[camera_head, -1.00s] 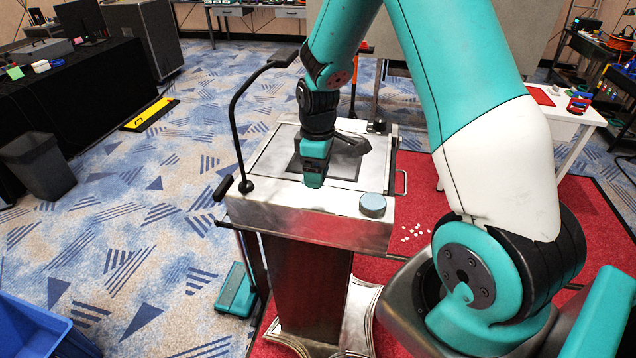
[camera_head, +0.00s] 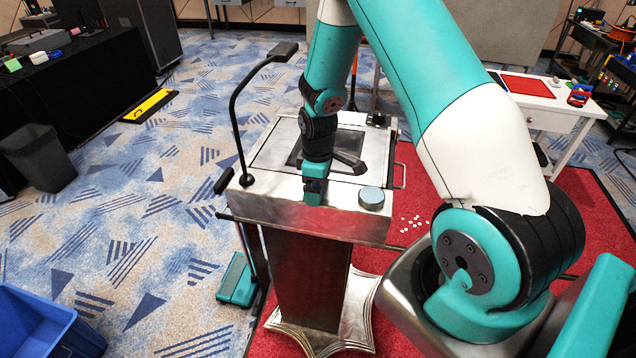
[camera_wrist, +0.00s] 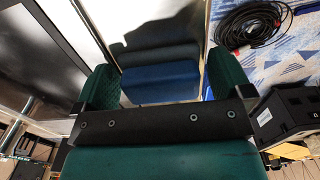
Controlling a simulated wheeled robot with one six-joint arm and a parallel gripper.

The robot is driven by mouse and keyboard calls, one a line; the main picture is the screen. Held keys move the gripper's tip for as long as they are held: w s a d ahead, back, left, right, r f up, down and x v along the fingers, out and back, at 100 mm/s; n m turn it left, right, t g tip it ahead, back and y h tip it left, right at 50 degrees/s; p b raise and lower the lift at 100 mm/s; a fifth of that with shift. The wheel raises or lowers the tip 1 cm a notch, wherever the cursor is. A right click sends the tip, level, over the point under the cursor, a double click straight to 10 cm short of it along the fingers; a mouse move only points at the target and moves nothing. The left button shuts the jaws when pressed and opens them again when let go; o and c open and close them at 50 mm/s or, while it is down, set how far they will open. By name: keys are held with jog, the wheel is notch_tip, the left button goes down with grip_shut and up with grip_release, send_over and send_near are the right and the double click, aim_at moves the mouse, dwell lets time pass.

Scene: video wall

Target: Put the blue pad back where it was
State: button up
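My gripper (camera_head: 314,196) is low over the front part of the metal lectern top (camera_head: 268,206). In the head view the pad is mostly hidden by the gripper. I cannot tell whether the pad touches the lectern. A separate round pale-blue disc (camera_head: 372,198) lies on the lectern, right of my gripper.
A black gooseneck lamp (camera_head: 238,120) rises at the lectern's left. A dark panel (camera_head: 350,140) is set in its top behind my gripper. A white table (camera_head: 545,118) stands at right, a bin (camera_head: 40,157) and a blue crate (camera_head: 35,325) at left.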

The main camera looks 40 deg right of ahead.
jog(key=shift+r, duration=0.1)
notch_tip(320, 180, up, 12)
jog(key=f+b, duration=0.1)
jog(key=b, duration=0.3)
jog(key=s+a+r+y, duration=0.1)
jog(key=s+a+r, duration=0.25)
jog(key=a, duration=0.35)
jog(key=s+a+r+y, duration=0.1)
jog(key=s+a+r, duration=0.2)
jog(key=a+r, duration=0.25)
jog(key=s+a+r+y, duration=0.1)
jog(key=s+a+r, duration=0.1)
jog(key=s+a, duration=0.3)
jog(key=s+a+r+y, duration=0.1)
jog(key=s+a, duration=0.4)
jog(key=s, duration=0.5)
jog(key=shift+s+r+m, duration=0.25)
jog(key=shift+r+m, duration=0.05)
jog(key=shift+r, duration=0.05)
jog(key=shift+a, duration=0.1)
notch_tip(320, 180, down, 6)
jog(key=b, duration=0.5)
jog(key=shift+r+b, duration=0.15)
jog(key=shift+b, duration=0.2)
